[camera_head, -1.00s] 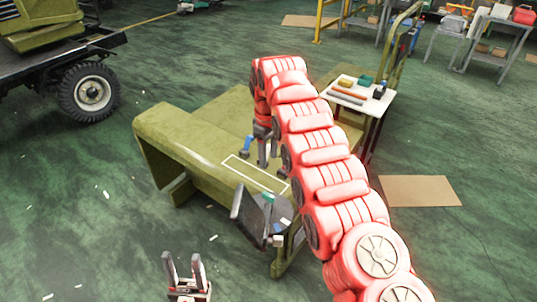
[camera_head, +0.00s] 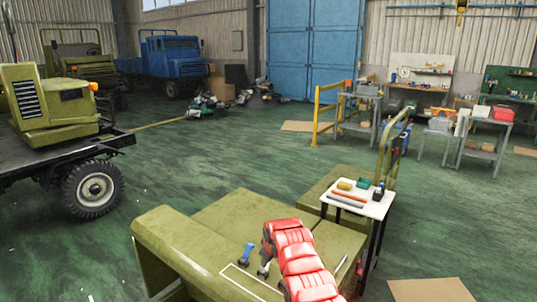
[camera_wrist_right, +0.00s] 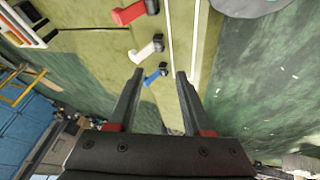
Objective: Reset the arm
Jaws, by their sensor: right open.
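My red right arm (camera_head: 292,255) reaches in from the bottom over the olive-green chassis part (camera_head: 228,215). A blue-handled item (camera_wrist_right: 155,76) lies below, just beyond the fingertips. A white-handled item (camera_wrist_right: 146,49) and a red-handled item (camera_wrist_right: 134,12) lie farther up. The blue one also shows in the head view (camera_head: 246,253). My left gripper is out of view.
A small white table (camera_head: 358,204) with several small items stands right of the chassis part. A truck (camera_head: 85,165) is at left. Carts and workbenches (camera_head: 440,125) stand at the back right. The green floor between is mostly clear.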

